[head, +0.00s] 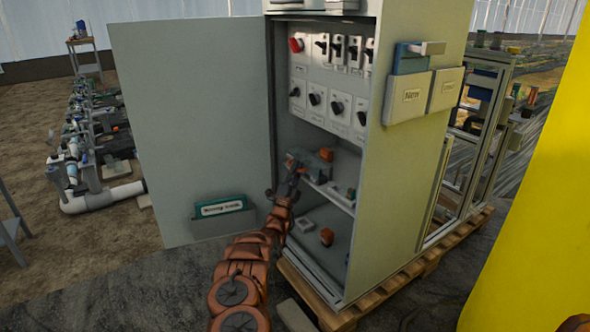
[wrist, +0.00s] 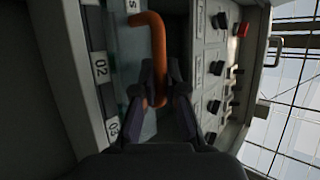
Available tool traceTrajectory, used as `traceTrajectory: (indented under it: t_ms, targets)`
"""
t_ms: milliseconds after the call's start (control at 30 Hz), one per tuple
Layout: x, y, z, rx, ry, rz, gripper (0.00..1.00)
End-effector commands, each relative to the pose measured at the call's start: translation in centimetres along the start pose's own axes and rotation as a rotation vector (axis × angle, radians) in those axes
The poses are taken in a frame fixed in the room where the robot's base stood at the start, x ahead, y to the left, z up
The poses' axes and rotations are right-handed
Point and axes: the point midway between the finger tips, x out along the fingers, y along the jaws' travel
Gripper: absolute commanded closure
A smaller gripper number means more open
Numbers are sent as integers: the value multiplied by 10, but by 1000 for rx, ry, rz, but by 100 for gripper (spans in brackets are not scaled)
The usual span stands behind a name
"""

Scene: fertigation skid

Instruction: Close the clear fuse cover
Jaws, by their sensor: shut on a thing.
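The clear fuse cover (wrist: 133,55) shows in the wrist view as a bluish see-through panel with an orange bent handle (wrist: 158,40). My gripper (wrist: 160,80) has its two dark fingers closed around the handle's long bar. In the head view my gripper (head: 294,172) reaches into the open cabinet (head: 405,180), at the shelf below the switch panels. The cover (head: 313,168) is small and partly hidden by my gripper there. I cannot tell its exact angle.
The cabinet door (head: 190,110) stands wide open at left, with a document pocket (head: 222,222) low on it. Rows of switches (head: 338,103) sit above my gripper. The cabinet's side wall is close at right.

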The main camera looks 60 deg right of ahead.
Motion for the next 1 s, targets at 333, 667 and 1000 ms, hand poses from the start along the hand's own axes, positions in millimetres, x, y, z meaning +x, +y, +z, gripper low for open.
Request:
traceTrajectory:
  t_ms: [333,667,1000]
  targets:
    - [0,1,1,0,-2,2,80]
    - [0,1,0,-1,-1,2,77]
    - [-27,1,1,-2,-3,4,77]
